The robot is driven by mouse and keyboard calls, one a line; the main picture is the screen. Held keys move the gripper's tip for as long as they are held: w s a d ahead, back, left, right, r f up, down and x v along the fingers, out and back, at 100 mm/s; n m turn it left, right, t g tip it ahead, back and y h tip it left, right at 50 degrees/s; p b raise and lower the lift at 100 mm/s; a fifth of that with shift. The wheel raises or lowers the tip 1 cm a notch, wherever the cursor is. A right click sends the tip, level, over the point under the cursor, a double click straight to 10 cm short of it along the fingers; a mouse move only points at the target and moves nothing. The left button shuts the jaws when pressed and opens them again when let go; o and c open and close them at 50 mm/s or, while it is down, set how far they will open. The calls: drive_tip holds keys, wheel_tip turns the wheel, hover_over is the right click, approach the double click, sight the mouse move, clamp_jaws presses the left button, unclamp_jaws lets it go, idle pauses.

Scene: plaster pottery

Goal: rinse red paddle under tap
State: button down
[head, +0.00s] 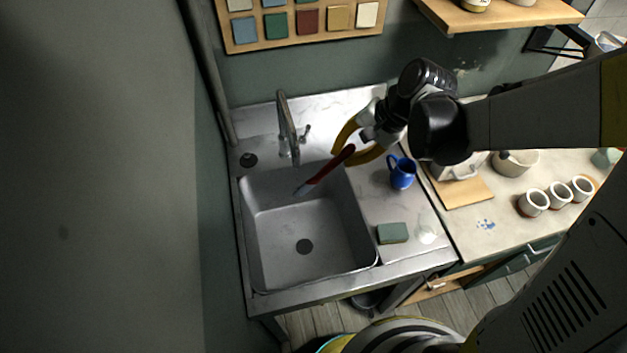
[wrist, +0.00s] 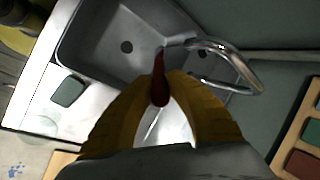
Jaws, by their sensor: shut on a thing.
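The red paddle (head: 331,169) is held in my gripper (head: 352,148), which is shut on its red handle. Its greyish-blue far end reaches over the back right of the sink, above the basin. The paddle also shows in the wrist view (wrist: 159,78), end-on between the yellow fingers (wrist: 160,100). The tap (head: 287,128) rises at the back of the sink, left of the paddle; its curved spout shows in the wrist view (wrist: 240,65). I cannot tell whether the paddle's end is right below the spout. No water stream is clearly visible. The sink basin (head: 270,215) is empty.
A blue mug (head: 402,172) stands on the drainboard right of the sink, near my gripper. A green sponge (head: 392,233) lies in front of it. A wooden board (head: 462,190), a bowl (head: 515,162) and small white cups (head: 534,202) are further right. A glaze-tile board hangs behind.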

drive_tip(key=shift+w+d, duration=0.15)
drive_tip(key=shift+w, duration=0.3)
drive_tip(key=shift+s, duration=0.15)
drive_tip(key=shift+s+a, duration=0.2)
drive_tip(key=shift+s, duration=0.25)
drive_tip(key=s+d, duration=0.2)
drive_tip(key=d, duration=0.5)
drive_tip(key=shift+d+b, duration=0.35)
drive_tip(key=shift+d, duration=0.05)
drive_tip(key=shift+s, duration=0.1)
idle(1.1)
